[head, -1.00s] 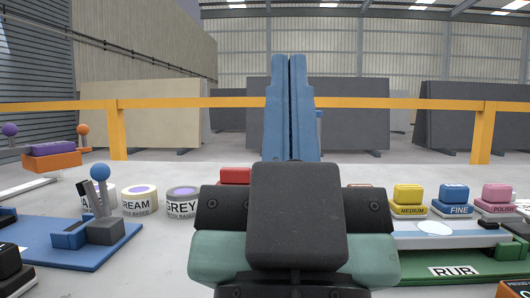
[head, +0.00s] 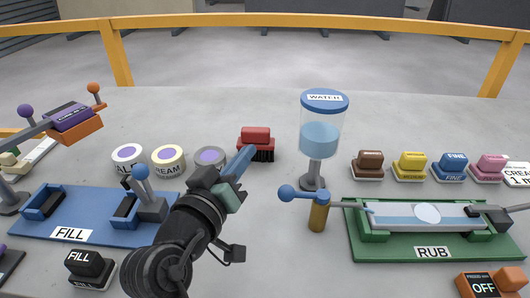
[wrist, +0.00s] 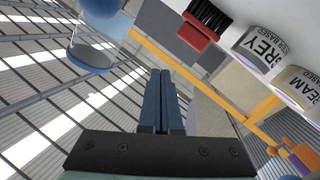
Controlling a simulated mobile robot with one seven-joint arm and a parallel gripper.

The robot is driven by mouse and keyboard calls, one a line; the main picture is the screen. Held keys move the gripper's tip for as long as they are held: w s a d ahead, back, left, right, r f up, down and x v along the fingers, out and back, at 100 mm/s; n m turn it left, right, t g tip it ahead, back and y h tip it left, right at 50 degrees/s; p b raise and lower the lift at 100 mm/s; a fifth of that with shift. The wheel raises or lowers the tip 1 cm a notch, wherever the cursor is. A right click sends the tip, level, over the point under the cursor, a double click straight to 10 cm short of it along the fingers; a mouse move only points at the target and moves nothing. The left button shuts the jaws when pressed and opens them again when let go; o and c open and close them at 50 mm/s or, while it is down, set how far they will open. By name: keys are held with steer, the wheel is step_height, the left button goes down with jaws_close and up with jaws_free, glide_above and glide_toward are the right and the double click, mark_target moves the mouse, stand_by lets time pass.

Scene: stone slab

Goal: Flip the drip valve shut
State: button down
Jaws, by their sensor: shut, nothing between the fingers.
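The water tank (head: 322,125) is a clear cylinder with a blue lid, part full, on a grey stand right of centre in the head view. The lever looks about level. My gripper (head: 248,152) is shut and empty, left of the tank and valve, its blue fingers pointing up and right toward the red brush. In the wrist view the shut fingers (wrist: 160,75) show in the middle, with the tank at upper left.
A red brush (head: 255,138) stands just beyond my fingertips. Round tubs (head: 168,160) are left of it. The blue FILL board (head: 110,232) with a ball lever is at left. The green RUB tray (head: 440,247) holds a slab at right, with coloured blocks (head: 410,165) behind.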

mark_target(304, 193)
steer(key=s+a+f+n+h+p, duration=0.1)
steer(key=s+n+p, duration=0.1)
steer(key=p, duration=0.2)
steer(key=s+a+f+n+g+h+p, duration=0.1)
steer(key=s+n+p, duration=0.1)
steer(key=s+p, duration=0.1)
steer(key=s+a+f+n+h+p, duration=0.1)
steer(key=s+n+h+p, duration=0.1)
steer(key=p, duration=0.3)
steer(key=shift+s+a+f, duration=0.15)
steer(key=shift+s+f, duration=0.15)
steer(key=shift+s, duration=0.05)
steer(key=shift+s+a+n+h+p, duration=0.15)
steer(key=shift+s+n+p, duration=0.15)
steer(key=shift+s, duration=0.1)
steer(key=shift+s+a+n+h+p, duration=0.15)
steer(key=shift+s+n+p, duration=0.1)
steer(key=shift+s, duration=0.15)
steer(key=shift+d, duration=0.1)
steer(key=shift+w+d+p, duration=0.5)
steer(key=shift+w+d, duration=0.4)
steer(key=shift+d, duration=0.4)
steer(key=shift+w+d+p, duration=0.45)
steer(key=shift+w+d, duration=0.45)
steer(key=shift+d, duration=0.35)
steer(key=shift+w+d+p, duration=0.5)
steer(key=shift+w+d, duration=0.4)
steer(key=shift+d, duration=0.4)
